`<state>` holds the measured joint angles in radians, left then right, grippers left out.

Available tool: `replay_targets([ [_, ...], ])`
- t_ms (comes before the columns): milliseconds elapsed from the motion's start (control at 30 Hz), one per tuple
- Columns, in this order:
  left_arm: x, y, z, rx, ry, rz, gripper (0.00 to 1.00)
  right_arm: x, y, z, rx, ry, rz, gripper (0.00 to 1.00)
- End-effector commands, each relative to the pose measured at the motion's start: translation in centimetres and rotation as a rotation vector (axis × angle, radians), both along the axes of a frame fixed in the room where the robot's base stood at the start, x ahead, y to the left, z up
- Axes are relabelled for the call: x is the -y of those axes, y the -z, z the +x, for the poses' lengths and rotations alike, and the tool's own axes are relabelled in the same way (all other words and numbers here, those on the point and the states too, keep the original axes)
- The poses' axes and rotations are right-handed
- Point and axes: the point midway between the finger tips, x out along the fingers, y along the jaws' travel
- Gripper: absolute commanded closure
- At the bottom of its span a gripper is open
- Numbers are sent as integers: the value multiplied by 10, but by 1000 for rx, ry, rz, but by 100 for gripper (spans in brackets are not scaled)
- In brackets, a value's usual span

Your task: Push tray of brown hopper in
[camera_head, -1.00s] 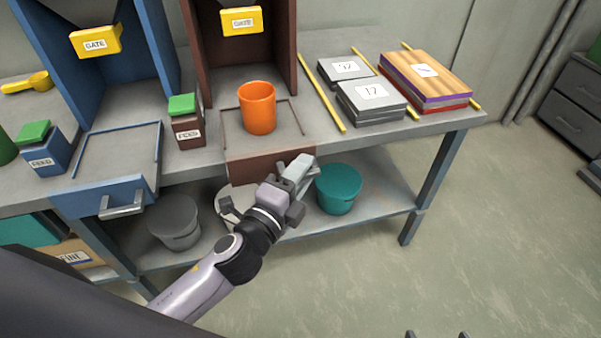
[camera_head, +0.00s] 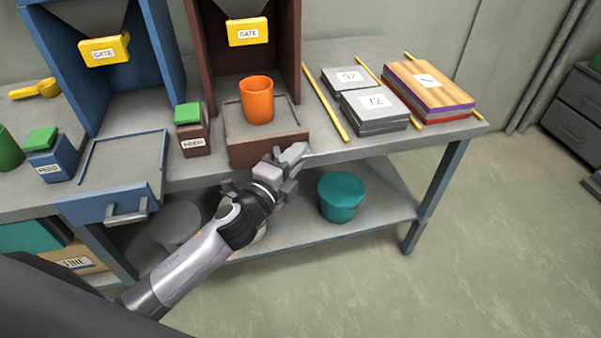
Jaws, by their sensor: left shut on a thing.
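The brown hopper (camera_head: 200,50) stands at the back of the bench, with a yellow gate at its front. Its brown tray (camera_head: 240,152) lies below the gate, its front panel at about the bench's front edge. An orange cup (camera_head: 257,102) stands upright on the tray. My left gripper (camera_head: 290,162) is at the tray's front, toward its right end, shut on what appears to be its handle; the gripper hides the handle. My right gripper is not in view.
The blue hopper's tray (camera_head: 105,207) sticks out past the bench edge at left. A brown feed box (camera_head: 191,130) stands beside the brown tray. Grey plates (camera_head: 373,112) and yellow rods lie at right. A teal bucket (camera_head: 341,197) stands on the lower shelf.

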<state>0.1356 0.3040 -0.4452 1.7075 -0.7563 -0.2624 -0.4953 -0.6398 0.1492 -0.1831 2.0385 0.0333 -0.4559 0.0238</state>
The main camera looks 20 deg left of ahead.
Motion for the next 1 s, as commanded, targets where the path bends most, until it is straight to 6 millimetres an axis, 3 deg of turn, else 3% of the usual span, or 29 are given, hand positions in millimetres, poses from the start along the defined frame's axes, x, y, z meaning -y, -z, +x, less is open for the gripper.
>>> replay_targets([
  [133,-7,0,12,-1,0,-1,100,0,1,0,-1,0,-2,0],
  [433,-8,0,12,-1,0,-2,100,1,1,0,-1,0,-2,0],
  [467,-8,0,12,-1,0,-2,74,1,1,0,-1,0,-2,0],
  [500,-8,0,12,-1,0,-2,61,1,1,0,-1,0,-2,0],
  [533,-8,0,12,-1,0,-2,60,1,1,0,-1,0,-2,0],
  [833,-8,0,11,-1,-1,-2,60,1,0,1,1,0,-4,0],
  [1000,-12,1,-3,-2,0,-1,60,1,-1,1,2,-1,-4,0],
])
